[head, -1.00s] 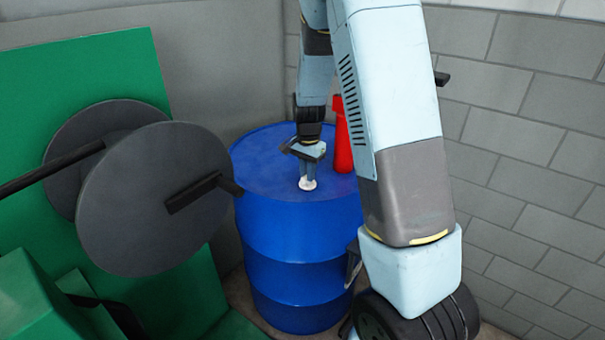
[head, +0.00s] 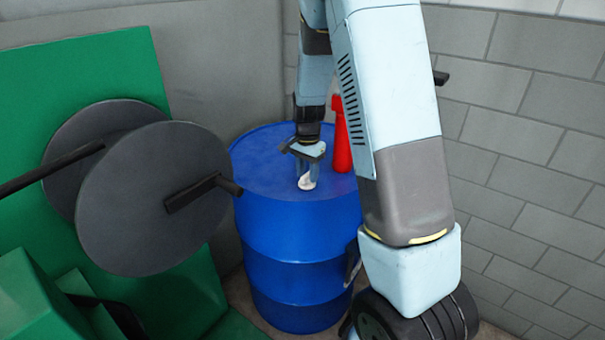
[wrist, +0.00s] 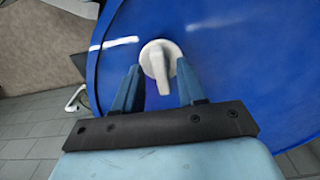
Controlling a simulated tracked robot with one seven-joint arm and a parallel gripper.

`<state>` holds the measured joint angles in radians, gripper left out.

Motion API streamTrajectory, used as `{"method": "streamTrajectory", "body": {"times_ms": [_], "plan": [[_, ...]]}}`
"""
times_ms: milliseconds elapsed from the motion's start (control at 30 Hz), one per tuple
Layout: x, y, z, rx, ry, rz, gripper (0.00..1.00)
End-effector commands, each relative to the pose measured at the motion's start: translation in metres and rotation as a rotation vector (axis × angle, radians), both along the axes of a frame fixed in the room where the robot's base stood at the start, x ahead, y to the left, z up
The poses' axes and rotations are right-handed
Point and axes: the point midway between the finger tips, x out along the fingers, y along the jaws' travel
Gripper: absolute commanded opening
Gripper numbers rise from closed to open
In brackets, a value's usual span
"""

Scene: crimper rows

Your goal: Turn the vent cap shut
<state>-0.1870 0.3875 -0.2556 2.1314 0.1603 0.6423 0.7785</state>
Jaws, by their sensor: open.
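The vent cap is a white round knob (wrist: 160,64) with a raised grip bar, on top of the blue drum (head: 293,262). In the wrist view its bar points down the picture, between my fingers. My gripper (wrist: 157,84) is open, with one blue finger on each side of the cap's bar and a gap showing on both sides. In the head view, the cap (head: 306,183) shows just below my gripper (head: 307,172), near the middle of the drum lid. The fingertips partly hide it there.
A red cylinder (head: 342,150) stands on the drum behind my arm. Large grey discs (head: 150,225) on a dark bar and a green panel (head: 120,65) stand close on the left. A grey block wall (head: 530,120) is on the right.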

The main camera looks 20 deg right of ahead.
Motion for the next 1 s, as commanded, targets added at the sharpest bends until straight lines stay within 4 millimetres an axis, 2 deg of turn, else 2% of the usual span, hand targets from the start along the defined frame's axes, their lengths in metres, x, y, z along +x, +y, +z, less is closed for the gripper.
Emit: {"method": "streamTrajectory", "body": {"times_ms": [167, 267, 700, 900, 1000], "plan": [[0.001, 0.000, 0.011, 0.000, -0.004, 0.000, 0.40], [0.001, 0.000, 0.026, 0.000, -0.006, 0.000, 0.40], [0.000, 0.000, 0.110, 0.000, -0.004, 0.000, 0.40], [0.000, 0.000, 0.131, 0.000, 0.000, 0.000, 0.40], [0.000, 0.000, 0.135, 0.000, 0.000, 0.000, 0.40]]}}
